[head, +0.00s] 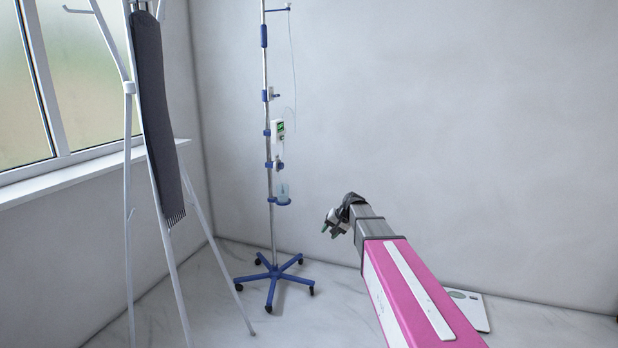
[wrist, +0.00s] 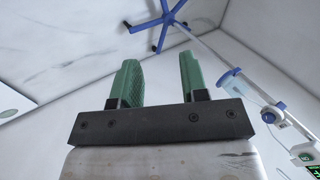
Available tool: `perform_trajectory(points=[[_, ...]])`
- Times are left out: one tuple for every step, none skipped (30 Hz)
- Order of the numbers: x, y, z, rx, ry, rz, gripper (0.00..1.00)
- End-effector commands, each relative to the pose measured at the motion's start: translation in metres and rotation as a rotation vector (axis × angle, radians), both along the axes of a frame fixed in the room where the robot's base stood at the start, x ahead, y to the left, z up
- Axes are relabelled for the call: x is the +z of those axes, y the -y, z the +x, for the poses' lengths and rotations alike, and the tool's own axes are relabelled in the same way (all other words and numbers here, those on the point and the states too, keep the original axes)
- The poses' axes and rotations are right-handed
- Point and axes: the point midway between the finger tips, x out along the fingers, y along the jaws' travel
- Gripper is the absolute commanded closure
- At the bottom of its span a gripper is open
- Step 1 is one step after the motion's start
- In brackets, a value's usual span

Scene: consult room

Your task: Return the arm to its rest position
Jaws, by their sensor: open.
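My gripper (head: 328,228) is at the end of my pink and grey arm, held out in the air in front of the back wall. In the wrist view my gripper (wrist: 160,82) shows two green fingers standing apart on a dark bar, with nothing between them. In the head view the fingers look small and partly hidden by the wrist. The gripper appears to the right of the IV stand and touches nothing visible.
An IV stand (head: 276,274) with a blue wheeled base stands left of my arm; it also shows in the wrist view (wrist: 165,20). A white coat rack (head: 130,180) with a dark scarf (head: 155,110) stands by the window. A flat scale (head: 470,308) lies on the floor at right.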

Motion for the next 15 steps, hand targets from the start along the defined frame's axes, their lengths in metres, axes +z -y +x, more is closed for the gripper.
perform_trajectory(points=[[-0.016, 0.01, -0.04, 0.011, -0.019, -0.049, 0.6], [-0.025, 0.016, -0.057, 0.018, -0.029, -0.08, 0.6], [-0.036, 0.024, -0.079, 0.029, -0.044, -0.123, 0.6], [-0.045, 0.03, -0.096, 0.038, -0.054, -0.154, 0.6], [-0.052, 0.036, -0.113, 0.049, -0.065, -0.186, 0.6], [-0.061, 0.044, -0.136, 0.061, -0.08, -0.227, 0.6], [-0.068, 0.05, -0.153, 0.071, -0.091, -0.259, 0.6], [-0.074, 0.056, -0.17, 0.081, -0.103, -0.29, 0.6], [-0.081, 0.064, -0.191, 0.095, -0.117, -0.329, 0.6], [-0.085, 0.07, -0.206, 0.106, -0.127, -0.357, 0.6], [-0.089, 0.075, -0.22, 0.116, -0.137, -0.384, 0.6], [-0.093, 0.081, -0.237, 0.128, -0.149, -0.417, 0.6], [-0.096, 0.086, -0.248, 0.137, -0.157, -0.438, 0.6], [-0.098, 0.09, -0.258, 0.145, -0.165, -0.458, 0.6], [-0.1, 0.094, -0.269, 0.154, -0.173, -0.481, 0.6]])
